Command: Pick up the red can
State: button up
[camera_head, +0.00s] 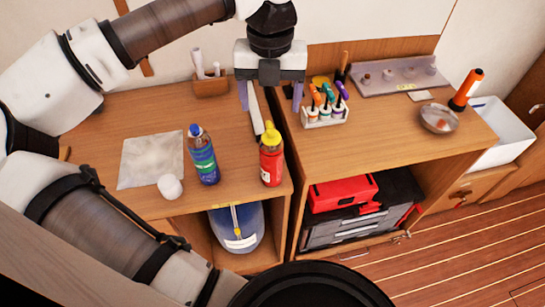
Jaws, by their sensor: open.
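The red can (271,164), with a yellow top and a pale label, stands upright near the front edge of the left wooden counter. My gripper (270,97) hangs fingers-down, in the picture above and behind the can. Its two fingers are spread apart with nothing held between them. It is apart from the can; the exact height gap cannot be told from this one view.
A blue-green bottle (204,157) stands left of the can, with a white ball (170,187) and a pale cloth (150,160). A pen rack (325,115) stands to the right. Farther right are a metal bowl (440,118) and an orange-black cylinder (466,90).

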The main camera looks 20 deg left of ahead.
aim_at(271, 131)
notch_tip(271, 131, down, 7)
jog(key=b, duration=0.3)
jog(key=shift+w+f+b, duration=0.1)
jog(key=shift+f+b, duration=0.8)
jog(key=shift+f, duration=1.85)
jog(key=shift+r, duration=0.1)
grip_shut()
